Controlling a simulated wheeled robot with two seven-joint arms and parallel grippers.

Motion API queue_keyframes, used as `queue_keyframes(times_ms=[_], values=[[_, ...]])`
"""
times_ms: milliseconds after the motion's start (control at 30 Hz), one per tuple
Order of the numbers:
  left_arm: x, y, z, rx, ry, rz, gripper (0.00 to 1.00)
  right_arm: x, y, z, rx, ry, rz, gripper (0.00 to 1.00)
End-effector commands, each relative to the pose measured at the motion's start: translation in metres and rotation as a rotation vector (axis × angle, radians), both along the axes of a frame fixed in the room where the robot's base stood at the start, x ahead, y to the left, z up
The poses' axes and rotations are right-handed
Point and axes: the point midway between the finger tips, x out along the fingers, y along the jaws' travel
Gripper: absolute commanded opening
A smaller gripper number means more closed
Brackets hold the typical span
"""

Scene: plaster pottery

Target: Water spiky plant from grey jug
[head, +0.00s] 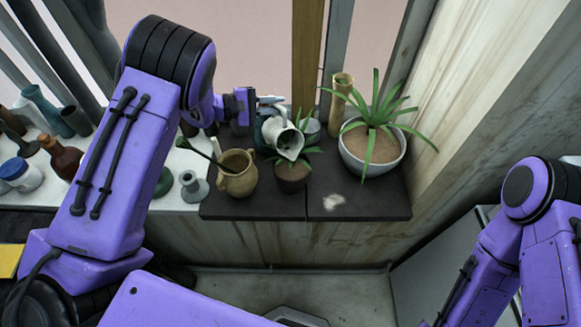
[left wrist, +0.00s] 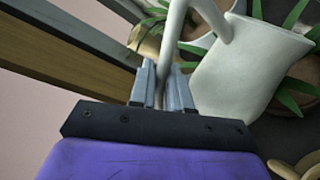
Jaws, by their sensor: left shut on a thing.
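My left gripper (head: 262,103) is shut on the handle of the pale grey jug (head: 277,133). In the left wrist view the handle runs between the fingers (left wrist: 162,90), with the jug's body (left wrist: 240,70) to the right. The jug is tilted, its open mouth facing the front, above a small spiky-leaved plant in a dark pot (head: 291,181). The jug hides part of this plant. I cannot make out any water. A larger plant with long spiky leaves (head: 376,112) stands in a white bowl (head: 351,161) to the right. My right gripper is out of view; only its arm shows.
A tan clay jug (head: 237,183) stands just left of the small pot. A bamboo-like vase (head: 341,103) stands behind the large plant. Several bottles and jars crowd the white shelf at left. The dark slab's front right (head: 375,204) is clear.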

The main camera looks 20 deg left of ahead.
Motion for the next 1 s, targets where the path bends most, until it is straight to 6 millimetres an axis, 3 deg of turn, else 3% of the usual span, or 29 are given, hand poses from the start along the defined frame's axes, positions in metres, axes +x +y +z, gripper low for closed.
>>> queue_keyframes(times_ms=[600, 1000], values=[[-0.001, -0.014, -0.001, 0.065, -0.08, -0.01, 0.0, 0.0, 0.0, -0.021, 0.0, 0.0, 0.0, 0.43], [0.002, -0.007, 0.001, 0.068, -0.083, -0.009, 0.0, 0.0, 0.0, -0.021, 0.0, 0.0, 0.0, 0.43]])
